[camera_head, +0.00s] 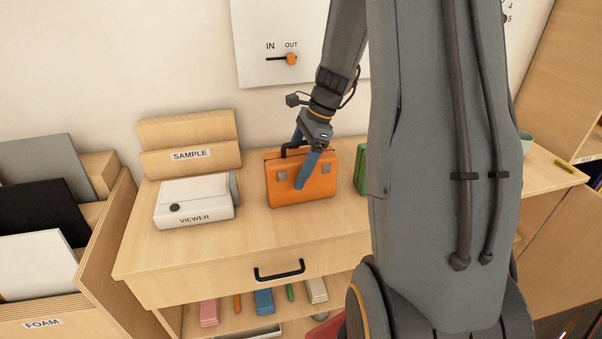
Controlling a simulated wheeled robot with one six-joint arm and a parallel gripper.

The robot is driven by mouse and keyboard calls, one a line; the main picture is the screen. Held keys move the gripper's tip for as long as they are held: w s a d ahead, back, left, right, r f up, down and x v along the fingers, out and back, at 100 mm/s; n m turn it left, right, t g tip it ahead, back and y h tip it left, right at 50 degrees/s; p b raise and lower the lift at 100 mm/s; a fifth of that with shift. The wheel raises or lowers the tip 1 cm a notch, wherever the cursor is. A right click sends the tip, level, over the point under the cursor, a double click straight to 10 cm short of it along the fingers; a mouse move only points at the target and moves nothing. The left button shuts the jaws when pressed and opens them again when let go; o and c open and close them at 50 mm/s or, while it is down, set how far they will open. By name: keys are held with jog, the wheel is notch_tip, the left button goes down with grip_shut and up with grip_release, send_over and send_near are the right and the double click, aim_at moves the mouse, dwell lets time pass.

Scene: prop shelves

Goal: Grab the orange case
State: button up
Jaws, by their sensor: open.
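The orange case (322,186) stands upright on the wooden desk (180,250), with a dark handle on top and two grey clasps on its front. My gripper (300,162) comes down from above at the case's handle. Its blue fingers are apart, one in front of the case's face and one behind near the top edge. The front finger hides part of the case and handle. I cannot tell whether the fingers touch the case.
A white viewer box (194,203) and a wooden SAMPLE holder (190,145) stand left of the case. A green case (361,170) stands close on its right, partly hidden by my arm. A drawer handle (279,270) juts from the desk front.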

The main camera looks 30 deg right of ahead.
jog(key=shift+a+f, duration=0.1)
jog(key=shift+f, duration=0.3)
jog(key=shift+w+r, duration=0.1)
jog(key=c, duration=1.6)
